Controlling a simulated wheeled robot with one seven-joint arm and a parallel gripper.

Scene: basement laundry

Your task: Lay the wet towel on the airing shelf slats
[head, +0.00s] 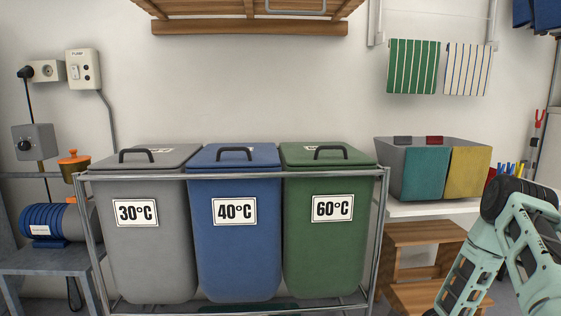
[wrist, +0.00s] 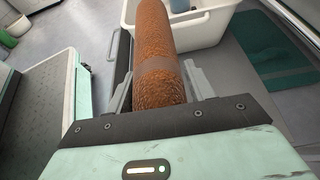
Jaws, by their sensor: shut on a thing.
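A rolled rust-brown towel (wrist: 155,35) with a greyish band around it is in the wrist view. My gripper (wrist: 158,88) is shut on its near end, one finger on each side, and the roll points away from me. The towel and gripper are out of the head view; only my arm shows there at the lower right. A wooden slatted shelf (head: 250,28), which looks like the airing shelf, is on the wall at the top of the head view. Its upper part is cut off by the frame.
Grey (head: 150,260), blue (head: 238,265) and green (head: 325,265) bins stand in a metal frame below the shelf. A grey box with teal and yellow fronts (head: 425,172) is at right. The wrist view shows a white tub (wrist: 215,30) beyond the towel and a green mat (wrist: 265,45).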

